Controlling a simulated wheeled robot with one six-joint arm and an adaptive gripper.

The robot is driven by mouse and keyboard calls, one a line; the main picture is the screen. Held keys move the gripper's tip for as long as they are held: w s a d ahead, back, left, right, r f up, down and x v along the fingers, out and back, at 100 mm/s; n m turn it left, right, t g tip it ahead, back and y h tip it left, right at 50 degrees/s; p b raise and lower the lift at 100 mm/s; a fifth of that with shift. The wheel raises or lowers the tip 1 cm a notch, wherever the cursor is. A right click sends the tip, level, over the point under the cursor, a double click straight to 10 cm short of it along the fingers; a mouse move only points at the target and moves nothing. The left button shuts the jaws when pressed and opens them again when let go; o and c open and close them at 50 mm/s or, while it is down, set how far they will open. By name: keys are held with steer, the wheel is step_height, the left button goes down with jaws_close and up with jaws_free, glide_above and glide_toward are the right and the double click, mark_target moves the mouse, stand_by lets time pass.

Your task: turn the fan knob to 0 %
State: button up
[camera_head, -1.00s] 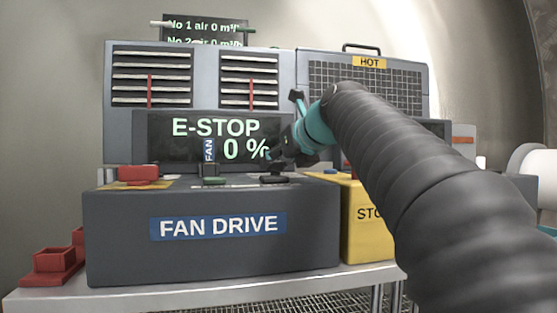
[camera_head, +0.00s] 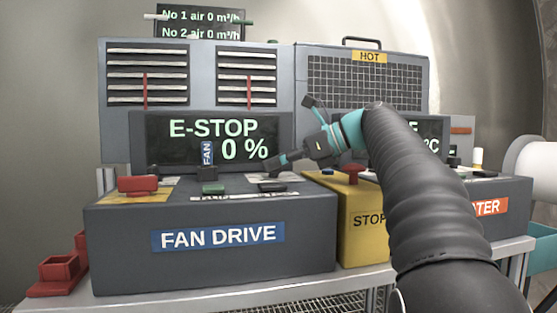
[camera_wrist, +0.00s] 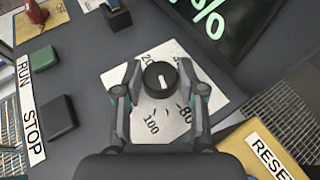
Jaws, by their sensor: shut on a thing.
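The fan knob (camera_wrist: 159,79) is a round black dial with a white pointer line, on a white scale plate (camera_wrist: 123,72) marked 20, 80 and 100. In the wrist view my gripper (camera_wrist: 160,75) has one finger on each side of the knob and is shut on it. In the head view my gripper (camera_head: 277,163) reaches down over the right rear of the dark FAN DRIVE box (camera_head: 115,255); I cannot make out the knob there. The display (camera_head: 217,138) behind reads E-STOP and 0 %.
A green RUN button (camera_head: 213,188) and a dark STOP button (camera_head: 272,186) sit at the box front. A red switch (camera_head: 138,185) is at left. A yellow stop box (camera_head: 362,225) with a red button and the heater box (camera_head: 500,205) stand right. A HOT grille (camera_head: 365,85) is behind.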

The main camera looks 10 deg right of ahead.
steer(key=shift+w+n+g+y, duration=0.15)
steer(key=shift+n+g+y, duration=0.45)
steer(key=shift+n+g, duration=0.55)
steer(key=o, duration=1.1)
steer(key=shift+o, duration=0.2)
steer(key=shift+d, duration=0.15)
steer(key=v, duration=0.7)
steer(key=shift+d+r, duration=0.1)
steer(key=shift+r, duration=0.05)
